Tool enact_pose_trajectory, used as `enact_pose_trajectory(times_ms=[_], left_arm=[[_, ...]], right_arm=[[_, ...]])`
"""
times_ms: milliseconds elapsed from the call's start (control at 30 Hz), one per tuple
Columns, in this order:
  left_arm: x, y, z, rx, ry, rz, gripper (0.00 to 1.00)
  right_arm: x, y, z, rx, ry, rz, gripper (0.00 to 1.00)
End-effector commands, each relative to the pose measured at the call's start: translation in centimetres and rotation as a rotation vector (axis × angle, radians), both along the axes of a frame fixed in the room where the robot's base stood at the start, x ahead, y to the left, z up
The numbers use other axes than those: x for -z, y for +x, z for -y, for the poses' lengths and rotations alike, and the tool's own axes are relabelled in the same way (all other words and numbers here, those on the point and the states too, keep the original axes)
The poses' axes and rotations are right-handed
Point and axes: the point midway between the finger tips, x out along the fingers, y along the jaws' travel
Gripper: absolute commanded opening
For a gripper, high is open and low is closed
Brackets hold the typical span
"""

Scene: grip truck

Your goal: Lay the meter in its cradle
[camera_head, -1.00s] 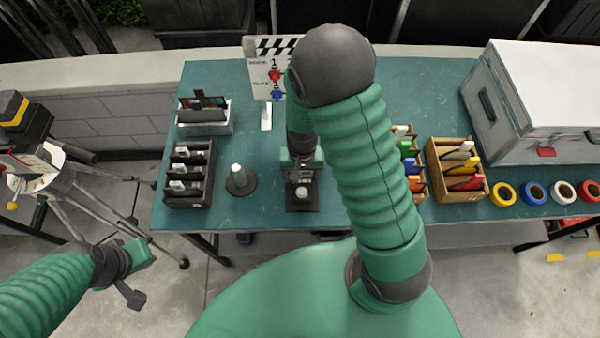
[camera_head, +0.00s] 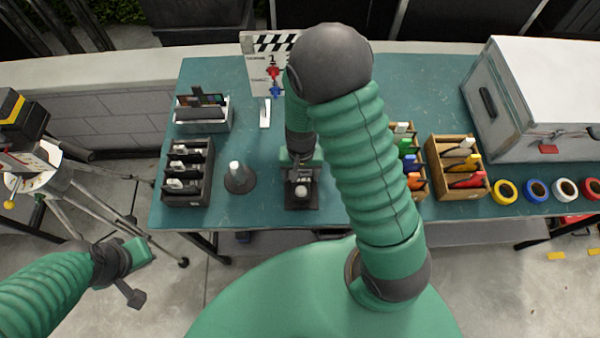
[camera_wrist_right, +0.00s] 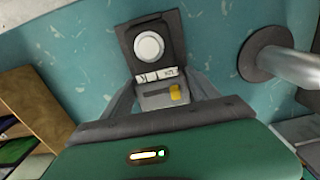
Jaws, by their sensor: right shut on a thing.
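The meter (camera_wrist_right: 158,87) is a grey body with a yellow button, a pale label strip and a white round dome; the dome (camera_head: 301,190) also shows in the head view. My right gripper (camera_wrist_right: 160,95) is shut on its near part. The dome end lies over the dark cradle (camera_wrist_right: 124,36), a small block on the teal table (camera_head: 300,205). I cannot tell whether the meter rests fully in it or sits slightly above. My right arm hides part of this from the head view. My left gripper (camera_head: 128,268) hangs off the table at lower left; its jaws are unclear.
A grey post on a round base (camera_head: 238,178) stands left of the cradle. Dark racks (camera_head: 188,172) are further left, wooden bins (camera_head: 458,168) right. A clapperboard (camera_head: 262,70) stands behind. A large case (camera_head: 535,100) and tape rolls (camera_head: 535,191) occupy the right end.

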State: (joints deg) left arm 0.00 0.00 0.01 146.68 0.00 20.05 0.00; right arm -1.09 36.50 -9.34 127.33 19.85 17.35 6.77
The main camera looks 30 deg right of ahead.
Motion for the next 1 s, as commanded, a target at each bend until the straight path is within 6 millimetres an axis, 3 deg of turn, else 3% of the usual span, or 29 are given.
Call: enact_pose_trajectory(times_ms=[800, 833, 1000], left_arm=[[1.6, 0.0, 0.0, 0.0, 0.0, 0.0, 0.0], [1.5, 0.0, 0.0, 0.0, 0.0, 0.0, 0.0], [1.4, 0.0, 0.0, 0.0, 0.0, 0.0, 0.0]], right_arm=[[2.1, 0.0, 0.0, 0.0, 0.0, 0.0, 0.11], [2.0, 0.0, 0.0, 0.0, -0.001, 0.001, 0.71], [1.9, 0.0, 0.0, 0.0, 0.0, 0.0, 0.94]])
